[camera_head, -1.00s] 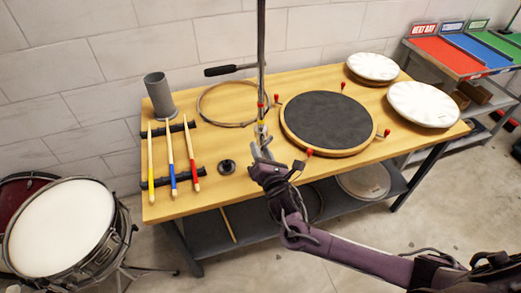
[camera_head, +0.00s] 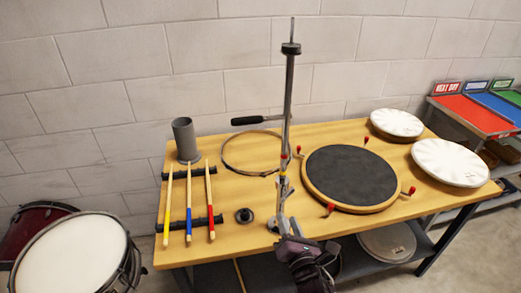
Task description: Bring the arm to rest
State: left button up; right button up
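My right gripper (camera_head: 285,228) is low in the middle of the head view, at the front edge of the wooden bench. My dark purple wrist runs out of the bottom of the picture. Its fingertips overlap the foot of an upright metal stand (camera_head: 289,95), with a dark collar near the top and red and yellow marks lower down. I cannot tell whether the fingers touch the stand or stay in front of it, or how far apart they are. My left gripper is not in view.
The bench (camera_head: 330,225) holds three sticks (camera_head: 189,205) on racks, a grey cup (camera_head: 186,140), a hoop (camera_head: 225,160), a dark round pad (camera_head: 350,175) and two white drumheads (camera_head: 450,163). A drum (camera_head: 70,255) stands at left. Coloured trays (camera_head: 470,115) are at right.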

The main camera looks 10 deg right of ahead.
jog(key=s+d+f+m+g+h, duration=0.1)
jog(key=s+d+f+m+g, duration=0.3)
jog(key=f, duration=0.7)
jog(key=s+d+f+m+g+b, duration=0.1)
jog(key=s+d+f+m+g, duration=0.3)
jog(key=f, duration=0.8)
jog(key=s+d+f+m+g+h, duration=0.1)
jog(key=s+d+f+m, duration=0.1)
jog(key=f+m, duration=0.65)
jog(key=s+a+f+m+g, duration=0.1)
jog(key=s+f+m+g, duration=0.1)
jog(key=s+f, duration=0.4)
jog(key=s+a+f+m+g+y, duration=0.1)
jog(key=s+f+m+g, duration=0.2)
jog(key=s, duration=1.2)
jog(key=s+a+f+m+g+b, duration=0.1)
jog(key=s+f+m+g, duration=0.2)
jog(key=s+f, duration=0.8)
jog(key=shift+m, duration=1.15)
